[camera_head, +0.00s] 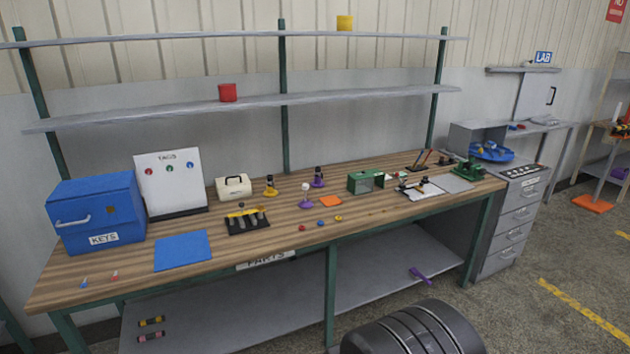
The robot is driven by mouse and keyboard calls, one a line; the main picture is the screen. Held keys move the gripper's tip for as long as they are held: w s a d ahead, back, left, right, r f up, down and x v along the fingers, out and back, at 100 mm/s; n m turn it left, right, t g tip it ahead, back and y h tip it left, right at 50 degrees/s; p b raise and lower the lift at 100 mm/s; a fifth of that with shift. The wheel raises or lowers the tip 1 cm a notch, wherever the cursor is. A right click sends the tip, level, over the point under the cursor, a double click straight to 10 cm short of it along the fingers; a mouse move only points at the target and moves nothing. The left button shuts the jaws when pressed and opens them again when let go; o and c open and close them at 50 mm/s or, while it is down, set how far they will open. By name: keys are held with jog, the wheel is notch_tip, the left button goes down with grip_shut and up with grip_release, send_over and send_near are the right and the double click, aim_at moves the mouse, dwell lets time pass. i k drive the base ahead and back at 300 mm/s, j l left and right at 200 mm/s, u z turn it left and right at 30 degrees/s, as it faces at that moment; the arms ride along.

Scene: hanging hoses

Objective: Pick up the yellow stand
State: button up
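A small stand with a yellow base (270,191) and a darker upper part stands upright on the wooden workbench (365,212). It is just right of a cream box with a handle (233,187). A purple stand holding a pale round top (305,196) and another purple stand with a dark top (318,178) are to its right. My gripper is not in view, so I cannot see what it holds.
A black rack (247,223) is in front of the yellow stand. A green box (364,182) is farther right. The blue KEYS box (95,213), blue mat (183,252) and TAGS board (169,181) are left. Shelves (340,95) hang above the bench.

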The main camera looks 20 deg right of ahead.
aim_at(270, 193)
jog(key=i+l, duration=0.45)
jog(key=i, duration=0.2)
jog(key=i+l, duration=0.45)
jog(key=i, duration=0.15)
jog(key=i+l, duration=0.45)
jog(key=i, duration=0.2)
jog(key=i+l, duration=0.45)
jog(key=i, duration=0.2)
